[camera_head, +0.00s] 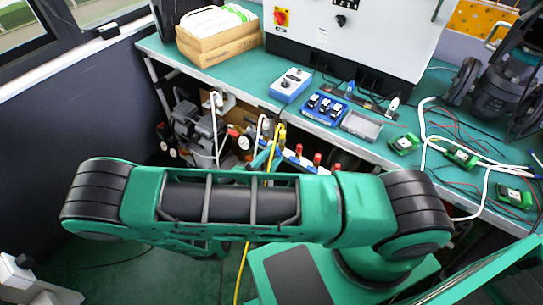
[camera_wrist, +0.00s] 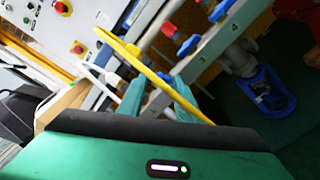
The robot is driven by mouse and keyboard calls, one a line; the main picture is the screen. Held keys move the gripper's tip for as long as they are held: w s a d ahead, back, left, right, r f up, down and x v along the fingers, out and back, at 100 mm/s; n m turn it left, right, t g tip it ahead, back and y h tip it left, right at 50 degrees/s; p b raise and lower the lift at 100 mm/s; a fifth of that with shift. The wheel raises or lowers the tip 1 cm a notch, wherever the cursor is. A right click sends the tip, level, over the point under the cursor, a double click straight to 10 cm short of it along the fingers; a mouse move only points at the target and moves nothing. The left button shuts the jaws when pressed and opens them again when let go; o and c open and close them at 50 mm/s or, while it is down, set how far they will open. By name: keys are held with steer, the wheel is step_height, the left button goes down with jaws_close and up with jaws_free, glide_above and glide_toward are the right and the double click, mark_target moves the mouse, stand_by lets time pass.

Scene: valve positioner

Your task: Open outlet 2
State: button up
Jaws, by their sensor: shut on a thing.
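My gripper (camera_wrist: 160,80) has two teal fingers on either side of a small blue valve handle (camera_wrist: 165,77) on the grey outlet manifold (camera_wrist: 212,42). The yellow hose (camera_wrist: 150,68) crosses in front and hides part of the grip. Farther along the manifold are two more blue handles, a nearer one (camera_wrist: 187,46) and a farther one (camera_wrist: 220,11). Red parts sit beside them.
The green bench (camera_head: 385,150) carries a grey control cabinet (camera_head: 350,45), a blue tray (camera_head: 324,107), a grey tray (camera_head: 361,125) and loose cables. White hoses and pipework (camera_head: 200,130) stand under the bench at left. A blue-based pump-like unit (camera_wrist: 262,92) is on the floor.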

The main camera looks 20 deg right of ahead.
steer(key=m, duration=0.6)
steer(key=shift+a, duration=0.1)
stand_by(0.5)
steer(key=shift+f, duration=0.1)
steer(key=o, duration=0.8)
steer(key=shift+c, duration=0.2)
steer(key=v, duration=1)
steer(key=shift+a, duration=0.3)
steer(key=shift+s, duration=0.1)
